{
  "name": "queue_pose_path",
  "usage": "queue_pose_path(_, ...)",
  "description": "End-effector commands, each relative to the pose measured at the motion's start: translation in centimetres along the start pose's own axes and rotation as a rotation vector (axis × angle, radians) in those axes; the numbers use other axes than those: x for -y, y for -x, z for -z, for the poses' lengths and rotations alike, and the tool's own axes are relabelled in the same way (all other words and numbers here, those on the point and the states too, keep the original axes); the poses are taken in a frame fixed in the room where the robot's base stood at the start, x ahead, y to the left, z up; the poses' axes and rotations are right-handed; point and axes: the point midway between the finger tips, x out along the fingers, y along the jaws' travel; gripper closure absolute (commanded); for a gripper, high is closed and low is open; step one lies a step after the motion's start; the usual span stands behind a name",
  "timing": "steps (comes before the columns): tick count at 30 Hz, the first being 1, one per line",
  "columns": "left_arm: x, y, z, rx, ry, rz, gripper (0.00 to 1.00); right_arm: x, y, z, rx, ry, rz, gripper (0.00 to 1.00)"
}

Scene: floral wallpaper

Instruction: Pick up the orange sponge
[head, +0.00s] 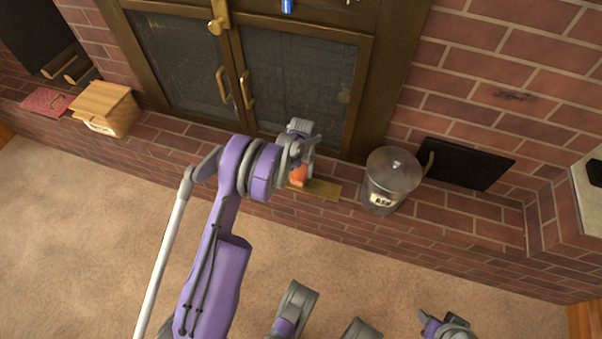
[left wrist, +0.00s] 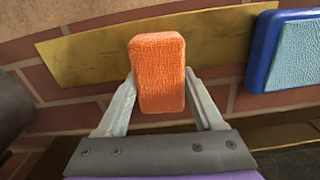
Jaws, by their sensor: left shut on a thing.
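The orange sponge (head: 299,175) is at the brick hearth ledge in front of the fireplace doors, partly covered by my gripper in the head view. My left gripper (head: 303,164) is shut on it. In the left wrist view the sponge (left wrist: 157,72) stands upright between the two grey fingers, which touch its lower sides. A flat brass-coloured plate (head: 322,189) lies behind or under it; I cannot tell how far apart they are. What seems to be my right gripper (head: 447,326) is at the bottom edge of the head view, its jaw opening unclear.
A metal ash bucket (head: 392,172) stands right of the plate on the ledge (head: 455,228). A wooden box (head: 107,108) and red object (head: 46,101) are at left. A blue-edged pad (left wrist: 291,50) is close right in the left wrist view. The carpet (head: 75,225) is clear.

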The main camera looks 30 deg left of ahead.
Motion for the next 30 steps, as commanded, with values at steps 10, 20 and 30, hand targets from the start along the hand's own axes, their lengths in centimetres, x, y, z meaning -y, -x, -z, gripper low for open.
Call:
queue_pose_path(10, 0.0, 0.0, 0.0, 0.0, 0.0, 0.0, 0.88, 0.0, 0.0, 0.0, 0.0, 0.0, 0.0, 0.5)
queue_pose_path(20, 0.0, 4.4, 0.0, 0.0, 0.0, 0.0, 0.88, 0.0, 1.2, 0.2, -0.002, 0.0, 0.0, 0.5)
queue_pose_path(30, 0.0, 9.6, 0.0, 0.0, 0.0, 0.0, 0.88, 0.0, 2.5, 0.5, -0.005, 0.0, 0.0, 0.5)
